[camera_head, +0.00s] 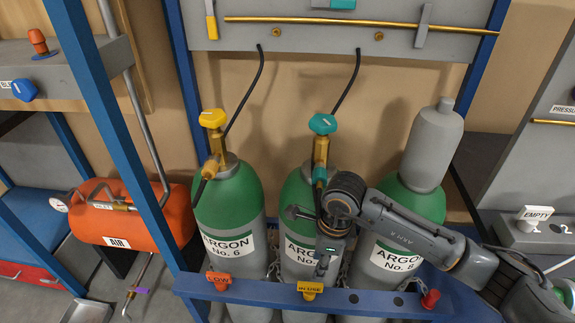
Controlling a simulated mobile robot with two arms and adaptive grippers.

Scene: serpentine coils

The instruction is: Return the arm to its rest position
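My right arm (412,235) comes in from the right and reaches across the front of the right-hand and middle argon cylinders. My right gripper (322,268) hangs below the dark wrist (345,195), in front of the label of the middle argon cylinder (293,190). Its fingers are small and dark here, and I cannot tell if they are open or shut or whether they touch anything. That cylinder has a brass valve with a teal knob (322,124). My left gripper and arm are not in view.
The No. 6 cylinder (228,200) has a yellow knob (212,118). The No. 8 cylinder (378,265) wears a grey cap (433,145). A blue rail (240,289) with tags and chains crosses in front. An orange air tank (150,218) and blue posts stand left.

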